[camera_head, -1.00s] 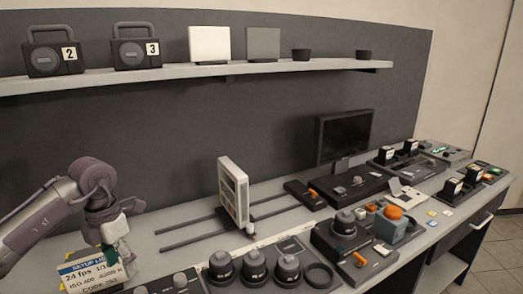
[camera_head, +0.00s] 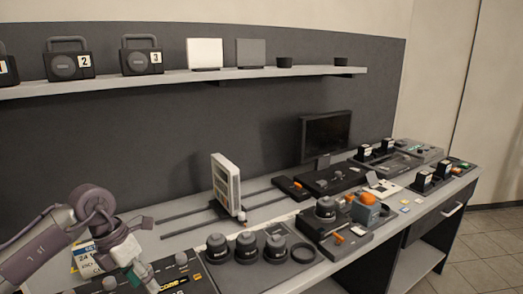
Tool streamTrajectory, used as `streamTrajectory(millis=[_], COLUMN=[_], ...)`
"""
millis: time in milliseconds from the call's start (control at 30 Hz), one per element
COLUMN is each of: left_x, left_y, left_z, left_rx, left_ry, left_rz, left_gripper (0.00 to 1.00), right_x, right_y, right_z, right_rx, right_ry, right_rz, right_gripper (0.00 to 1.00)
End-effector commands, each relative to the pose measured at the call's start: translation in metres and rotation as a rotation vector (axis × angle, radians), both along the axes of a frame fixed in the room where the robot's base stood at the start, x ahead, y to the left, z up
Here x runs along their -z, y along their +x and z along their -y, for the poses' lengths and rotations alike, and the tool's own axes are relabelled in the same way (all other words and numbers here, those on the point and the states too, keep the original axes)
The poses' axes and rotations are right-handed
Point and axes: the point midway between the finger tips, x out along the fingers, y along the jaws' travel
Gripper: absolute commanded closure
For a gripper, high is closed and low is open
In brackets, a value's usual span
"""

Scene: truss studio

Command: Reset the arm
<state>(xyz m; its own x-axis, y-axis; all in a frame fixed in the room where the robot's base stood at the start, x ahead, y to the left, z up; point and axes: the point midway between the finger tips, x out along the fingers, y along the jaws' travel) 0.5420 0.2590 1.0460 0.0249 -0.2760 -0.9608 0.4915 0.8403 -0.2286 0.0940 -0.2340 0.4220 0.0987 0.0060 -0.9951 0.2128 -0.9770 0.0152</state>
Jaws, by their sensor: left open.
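My left arm comes in from the lower left. My left gripper (camera_head: 143,272) is open and hangs low at the left front of the desk, in front of a yellow and white setup card (camera_head: 84,262). The arm and gripper hide much of the card. I see nothing between the fingers. My right gripper is not in view.
The desk holds a white upright panel (camera_head: 226,184) on rails, several dark lenses (camera_head: 247,246), a control box with an orange knob (camera_head: 367,198) and a monitor (camera_head: 326,137). A shelf (camera_head: 110,83) with numbered black cases runs above. Floor (camera_head: 497,245) shows at right.

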Motion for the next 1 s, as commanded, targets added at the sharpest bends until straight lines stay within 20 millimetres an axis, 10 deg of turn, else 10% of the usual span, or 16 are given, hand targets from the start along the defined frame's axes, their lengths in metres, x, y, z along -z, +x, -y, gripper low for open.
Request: streamTrajectory(millis=[333, 567, 800, 1000], left_x=[0.005, -0.068, -0.109, -0.03], left_y=[-0.017, -0.04, -0.013, -0.008], left_z=[0.139, 0.241, 0.197, 0.109], left_rx=[0.066, -0.172, -0.87, -1.713], left_ry=[-0.521, -1.271, -1.866, -1.985], left_rz=[0.071, 0.07, -0.03, -0.174], left_gripper=[0.41, 0.41, 0.41, 0.41], right_x=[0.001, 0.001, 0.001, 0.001], right_y=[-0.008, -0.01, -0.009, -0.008], right_z=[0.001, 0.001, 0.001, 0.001], right_rx=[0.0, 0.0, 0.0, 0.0], right_ry=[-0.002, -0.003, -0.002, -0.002], right_rz=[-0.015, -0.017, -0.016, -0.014], right_gripper=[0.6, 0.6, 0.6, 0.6])
